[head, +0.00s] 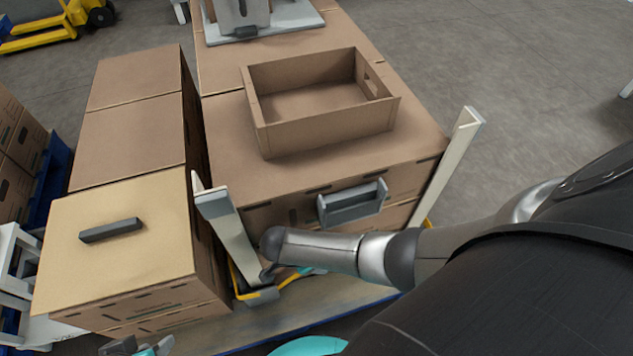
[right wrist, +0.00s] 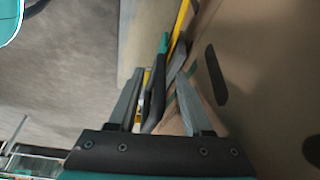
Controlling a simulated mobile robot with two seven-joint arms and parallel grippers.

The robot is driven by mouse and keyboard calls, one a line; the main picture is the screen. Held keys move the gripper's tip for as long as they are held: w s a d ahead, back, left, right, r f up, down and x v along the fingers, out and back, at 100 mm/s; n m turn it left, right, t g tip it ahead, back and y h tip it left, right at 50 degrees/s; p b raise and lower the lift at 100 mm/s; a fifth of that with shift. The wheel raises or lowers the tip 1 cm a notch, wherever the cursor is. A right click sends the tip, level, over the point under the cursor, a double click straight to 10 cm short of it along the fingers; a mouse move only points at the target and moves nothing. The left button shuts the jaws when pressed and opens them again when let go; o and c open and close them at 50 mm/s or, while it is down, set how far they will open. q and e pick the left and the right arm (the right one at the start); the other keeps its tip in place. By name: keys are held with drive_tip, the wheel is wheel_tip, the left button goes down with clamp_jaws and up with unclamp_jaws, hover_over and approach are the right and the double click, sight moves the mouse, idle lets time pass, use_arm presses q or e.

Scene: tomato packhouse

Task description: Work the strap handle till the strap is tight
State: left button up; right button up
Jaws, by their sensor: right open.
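The strap (right wrist: 182,22) is a yellow band low on the front of the box stack. In the head view, a yellow ratchet part (head: 262,295) sits at the foot of the left corner board. The strap handle (right wrist: 158,72), a dark lever with a teal end, shows in the right wrist view. My right gripper (right wrist: 158,90) is open, with the handle between its fingers; I cannot tell whether they touch it. In the head view my right arm largely hides that gripper. My left gripper (head: 140,347) is partly cut off at the bottom left edge, its jaws unclear.
Cream corner boards (head: 229,232) (head: 447,165) stand at the stack's front corners. An open carton (head: 272,137) lies on top. A grey bracket (head: 352,203) is on the front face. A box stack (head: 110,240) with a dark bar (head: 110,230) stands close at left. Floor is clear at right.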

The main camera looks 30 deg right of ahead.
drive_tip(key=shift+f, duration=0.1)
clamp_jaws()
idle(0.4)
idle(1.1)
